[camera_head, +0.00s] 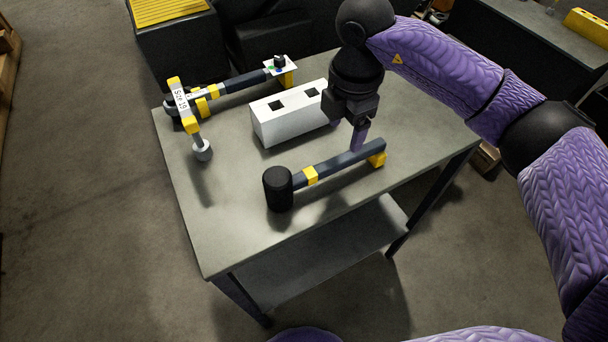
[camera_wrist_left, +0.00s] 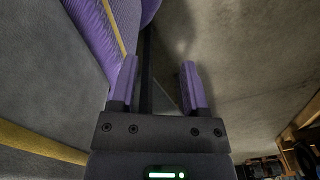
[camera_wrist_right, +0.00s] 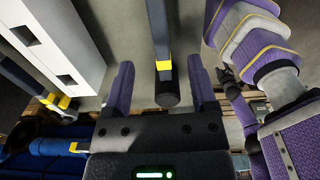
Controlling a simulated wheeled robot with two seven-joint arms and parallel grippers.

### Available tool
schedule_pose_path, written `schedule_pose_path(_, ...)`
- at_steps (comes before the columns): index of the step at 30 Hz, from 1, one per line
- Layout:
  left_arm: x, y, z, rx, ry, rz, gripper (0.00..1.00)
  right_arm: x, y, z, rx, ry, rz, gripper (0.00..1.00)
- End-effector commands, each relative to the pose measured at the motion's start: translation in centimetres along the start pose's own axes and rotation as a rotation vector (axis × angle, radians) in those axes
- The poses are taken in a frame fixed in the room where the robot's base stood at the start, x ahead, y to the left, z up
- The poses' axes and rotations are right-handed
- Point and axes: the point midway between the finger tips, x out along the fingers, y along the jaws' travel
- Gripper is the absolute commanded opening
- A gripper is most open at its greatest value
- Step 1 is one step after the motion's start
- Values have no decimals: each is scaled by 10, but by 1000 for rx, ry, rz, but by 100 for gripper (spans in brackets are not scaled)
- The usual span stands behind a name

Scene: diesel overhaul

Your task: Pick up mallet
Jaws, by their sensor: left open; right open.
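The mallet has a black cylindrical head (camera_head: 278,188) and a dark handle (camera_head: 338,163) with yellow bands. It lies along the near right part of the grey table (camera_head: 225,235). My right gripper (camera_head: 346,138) is over the handle, pointing down, one finger partly hiding the handle's far side. In the right wrist view, my right gripper (camera_wrist_right: 161,65) is open, with the mallet (camera_wrist_right: 159,30) showing between its fingers and its head toward the palm. I cannot tell whether the fingers touch it. My left gripper (camera_wrist_left: 158,68) is open and empty, seen only in its own wrist view.
A white box (camera_head: 290,112) with dark square openings stands just behind the mallet. A second tool (camera_head: 230,86) with yellow bands and a labelled head lies at the back left of the table. The table's front left corner is clear.

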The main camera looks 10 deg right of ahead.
Motion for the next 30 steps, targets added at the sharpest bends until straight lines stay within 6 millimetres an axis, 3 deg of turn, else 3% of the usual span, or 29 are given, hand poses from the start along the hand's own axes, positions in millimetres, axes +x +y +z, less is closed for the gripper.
schedule_pose_path(15,31,-9,16,6,-39,-14,59,94,1,-6,8,-10,-9,74)
schedule_pose_path(22,30,-14,23,6,-53,-23,59,96,1,-6,6,-10,-5,74)
schedule_pose_path(30,30,-11,22,4,-49,-18,59,96,1,-6,5,-9,-5,16)
